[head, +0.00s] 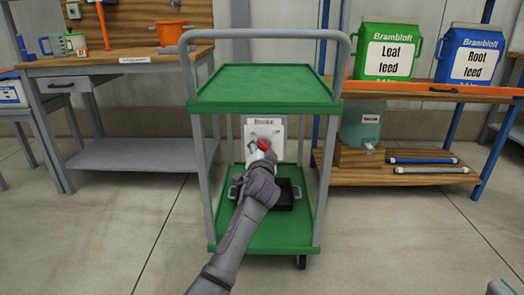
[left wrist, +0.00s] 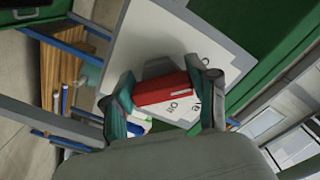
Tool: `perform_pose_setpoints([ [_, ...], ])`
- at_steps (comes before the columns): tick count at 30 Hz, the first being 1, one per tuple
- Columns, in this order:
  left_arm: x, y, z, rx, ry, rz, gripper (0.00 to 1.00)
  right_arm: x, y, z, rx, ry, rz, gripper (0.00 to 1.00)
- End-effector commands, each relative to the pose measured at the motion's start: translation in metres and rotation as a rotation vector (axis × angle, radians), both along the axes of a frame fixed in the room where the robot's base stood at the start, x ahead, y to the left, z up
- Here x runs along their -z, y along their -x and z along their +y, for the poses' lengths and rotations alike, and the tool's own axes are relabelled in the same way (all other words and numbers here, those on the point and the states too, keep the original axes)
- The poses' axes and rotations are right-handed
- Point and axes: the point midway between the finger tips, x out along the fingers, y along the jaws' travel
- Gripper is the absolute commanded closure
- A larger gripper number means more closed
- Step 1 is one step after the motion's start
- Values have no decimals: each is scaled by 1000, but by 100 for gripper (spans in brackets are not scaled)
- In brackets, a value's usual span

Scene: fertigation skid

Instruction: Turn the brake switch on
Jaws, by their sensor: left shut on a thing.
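The brake switch is a red handle (head: 263,145) on a pale panel (head: 292,150) inside the green cart (head: 262,84), below its top shelf. In the left wrist view the red handle (left wrist: 165,91) sits between the fingers, in front of the panel (left wrist: 150,38), which carries dark lettering partly hidden by the gripper. "Off" can be read just beside the handle. My left gripper (head: 262,150) reaches in at the cart's open front and is shut on the red handle. It also shows in the left wrist view (left wrist: 165,98).
A black tray (head: 286,198) is on the cart's lower shelf behind my left arm. The cart's grey posts (head: 322,180) flank the opening. A workbench (head: 120,64) stands left, and a shelf rack (head: 430,91) with two feed containers stands right. The floor in front is largely clear.

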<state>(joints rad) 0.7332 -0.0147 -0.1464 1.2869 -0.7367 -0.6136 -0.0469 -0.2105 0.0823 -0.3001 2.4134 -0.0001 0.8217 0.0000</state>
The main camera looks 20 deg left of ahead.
Motion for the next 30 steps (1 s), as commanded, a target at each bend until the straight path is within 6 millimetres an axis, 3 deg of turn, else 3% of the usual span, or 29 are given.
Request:
perform_pose_setpoints([
  [13,3,0,0,-1,12,3,76,0,0,0,0,0,0,52],
  [14,3,0,0,-1,12,3,37,0,0,0,0,1,0,52],
  [18,2,0,0,0,11,1,16,1,0,0,-1,3,1,52],
  [30,1,4,-1,0,9,-1,16,2,-1,0,0,6,6,52],
])
